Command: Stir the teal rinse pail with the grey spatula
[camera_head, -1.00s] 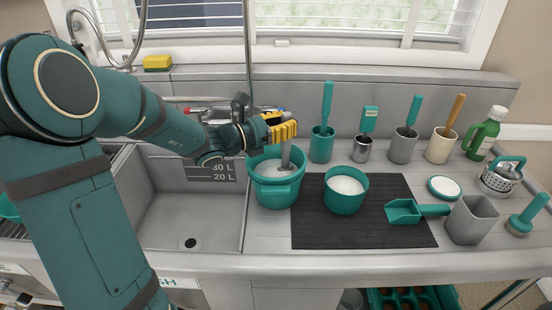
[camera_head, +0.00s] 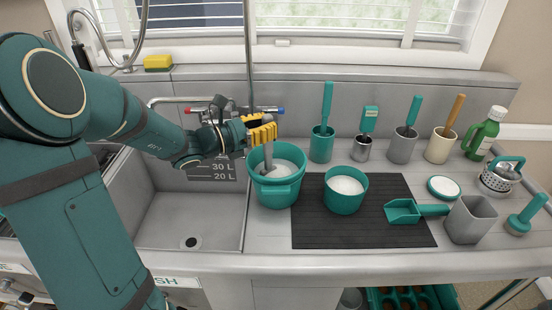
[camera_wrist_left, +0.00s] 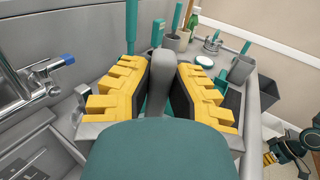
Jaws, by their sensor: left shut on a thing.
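The teal rinse pail (camera_head: 277,190) stands on the counter just right of the sink, with whitish contents. My left gripper (camera_head: 262,134) is above the pail's back left rim, its yellow fingers shut on the grey spatula (camera_head: 268,158). The spatula points down into the pail, and its lower end is inside near the left part of the contents. In the left wrist view the spatula's grey handle (camera_wrist_left: 157,62) stands between the yellow fingers (camera_wrist_left: 157,90). My right gripper is not identifiable in the head view.
A second teal tub (camera_head: 345,200) with white contents stands on the dark mat (camera_head: 360,232). Teal scoop (camera_head: 405,211) and grey square cup (camera_head: 472,222) are to the right. Several tool holders line the back. The sink (camera_head: 190,215) and its faucet lie left.

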